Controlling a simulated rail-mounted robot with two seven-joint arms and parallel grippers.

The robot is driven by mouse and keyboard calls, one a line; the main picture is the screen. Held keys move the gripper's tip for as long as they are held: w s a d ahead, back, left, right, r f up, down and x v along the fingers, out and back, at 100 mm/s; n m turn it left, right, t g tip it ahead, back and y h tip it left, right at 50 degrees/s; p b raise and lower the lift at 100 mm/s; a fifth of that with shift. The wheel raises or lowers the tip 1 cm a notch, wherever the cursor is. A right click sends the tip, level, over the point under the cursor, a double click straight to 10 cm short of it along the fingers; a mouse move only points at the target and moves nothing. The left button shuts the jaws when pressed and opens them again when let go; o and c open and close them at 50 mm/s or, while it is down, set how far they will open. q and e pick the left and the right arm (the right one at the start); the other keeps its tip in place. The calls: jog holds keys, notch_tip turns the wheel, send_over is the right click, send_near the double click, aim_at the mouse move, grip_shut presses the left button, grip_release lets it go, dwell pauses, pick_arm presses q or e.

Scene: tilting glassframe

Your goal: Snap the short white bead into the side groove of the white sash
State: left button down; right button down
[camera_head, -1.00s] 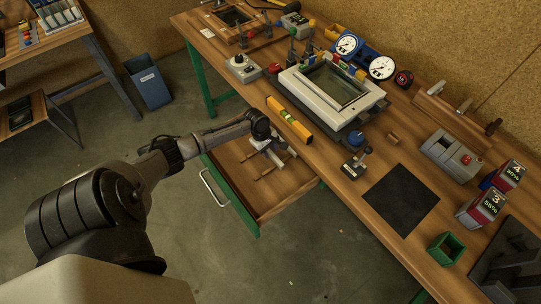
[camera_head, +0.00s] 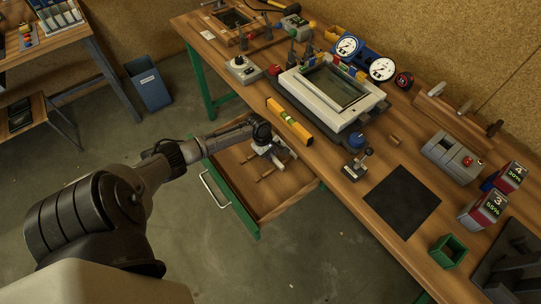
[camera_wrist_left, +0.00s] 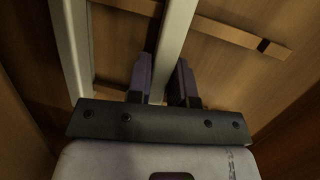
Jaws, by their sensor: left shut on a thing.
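My left gripper (camera_head: 265,146) is down in the open drawer below the bench front. In the left wrist view its dark fingers (camera_wrist_left: 163,76) are shut on a white bead (camera_wrist_left: 175,38), a pale strip that runs up past the picture's top edge. A second white strip (camera_wrist_left: 72,45) lies to its left; I cannot tell from its visible part which strip is shorter. The white sash (camera_head: 305,94), a rectangular frame around a glass pane, rests on the bench, up and right of the gripper. Its side groove is too small to make out. My right gripper is not in view.
The drawer (camera_head: 292,197) has wooden dividers. A yellow level (camera_head: 289,120) lies near the bench edge. A small clamp-like tool (camera_head: 357,163) and a black mat (camera_head: 401,201) lie right of it. Gauges (camera_head: 348,46) stand behind the sash.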

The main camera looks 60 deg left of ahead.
pick_arm(q)
notch_tip(320, 180, up, 9)
jog(key=p, duration=0.3)
jog(key=shift+r, duration=0.1)
jog(key=r, duration=0.1)
notch_tip(320, 180, up, 9)
jog(key=p, duration=1.2)
send_over(271, 154)
jog(key=shift+a, duration=0.1)
dwell(0.4)
